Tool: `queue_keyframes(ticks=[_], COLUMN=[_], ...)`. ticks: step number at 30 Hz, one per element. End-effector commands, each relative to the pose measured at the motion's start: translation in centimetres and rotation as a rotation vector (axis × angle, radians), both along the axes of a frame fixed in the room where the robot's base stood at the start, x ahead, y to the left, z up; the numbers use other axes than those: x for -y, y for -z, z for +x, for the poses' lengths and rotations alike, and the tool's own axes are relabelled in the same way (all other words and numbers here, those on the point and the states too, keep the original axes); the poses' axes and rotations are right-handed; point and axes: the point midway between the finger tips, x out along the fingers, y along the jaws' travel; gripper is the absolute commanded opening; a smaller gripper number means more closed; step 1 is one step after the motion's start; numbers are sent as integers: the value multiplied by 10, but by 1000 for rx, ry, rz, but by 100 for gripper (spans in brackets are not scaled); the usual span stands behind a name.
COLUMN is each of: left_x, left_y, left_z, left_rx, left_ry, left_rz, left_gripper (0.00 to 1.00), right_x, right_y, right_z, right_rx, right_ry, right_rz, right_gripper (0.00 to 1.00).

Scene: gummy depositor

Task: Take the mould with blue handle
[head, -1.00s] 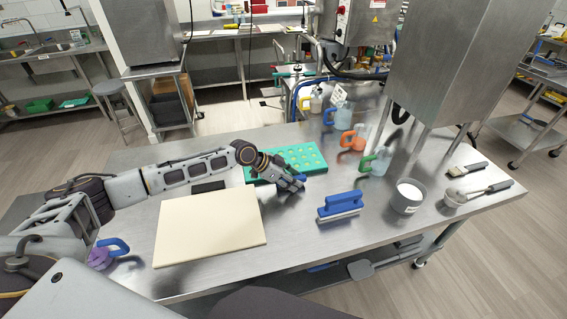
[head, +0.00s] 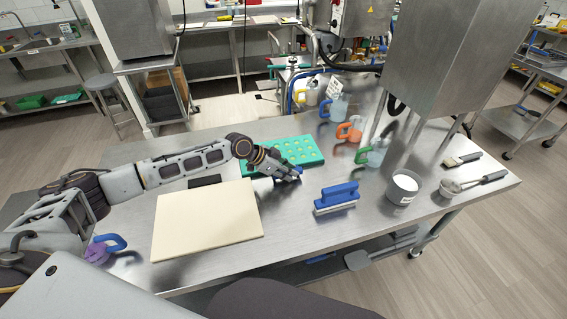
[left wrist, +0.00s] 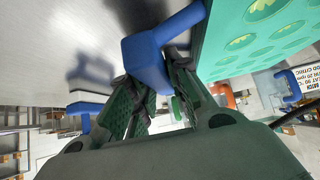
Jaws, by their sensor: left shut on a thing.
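The teal mould (head: 305,147) with round yellow-green cavities lies on the steel table, behind the cutting board. Its blue handle (left wrist: 148,58) projects from the near side and shows clearly in the left wrist view, beside the mould's edge (left wrist: 212,50). My left gripper (head: 290,175) is at this handle, with its dark fingers (left wrist: 155,88) shut on it. In the head view the hand hides most of the handle. The mould seems to rest on the table. My right gripper is not in view.
A cream cutting board (head: 207,220) lies in front of the mould. A blue-handled scraper (head: 337,198) stands to its right. Jugs with orange (head: 350,131) and green (head: 371,156) handles, a grey tub (head: 403,187) and a brush (head: 462,160) are further right. A purple jug (head: 98,252) stands front left.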

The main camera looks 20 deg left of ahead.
Motion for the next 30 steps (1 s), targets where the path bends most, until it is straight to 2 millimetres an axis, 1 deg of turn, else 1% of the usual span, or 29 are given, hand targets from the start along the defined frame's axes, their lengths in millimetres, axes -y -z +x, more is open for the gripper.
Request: queue_keyframes(ticks=[5, 8, 11, 21, 27, 30], left_x=[0, 0, 0, 0, 0, 0], left_y=[-7, -15, -26, -76, -95, -99], left_z=[1, 1, 1, 1, 1, 1], left_rx=[5, 5, 5, 6, 3, 2], left_ry=[-1, 1, 0, 0, 0, -1], left_rz=[-1, -1, 0, -1, 0, 0], left_gripper=[0, 0, 0, 0, 0, 0], right_x=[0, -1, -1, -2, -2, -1], right_y=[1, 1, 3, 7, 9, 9], right_z=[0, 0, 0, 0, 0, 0], right_rx=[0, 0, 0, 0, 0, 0], right_ry=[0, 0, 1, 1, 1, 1], right_rz=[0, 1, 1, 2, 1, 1], right_gripper=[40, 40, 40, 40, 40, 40])
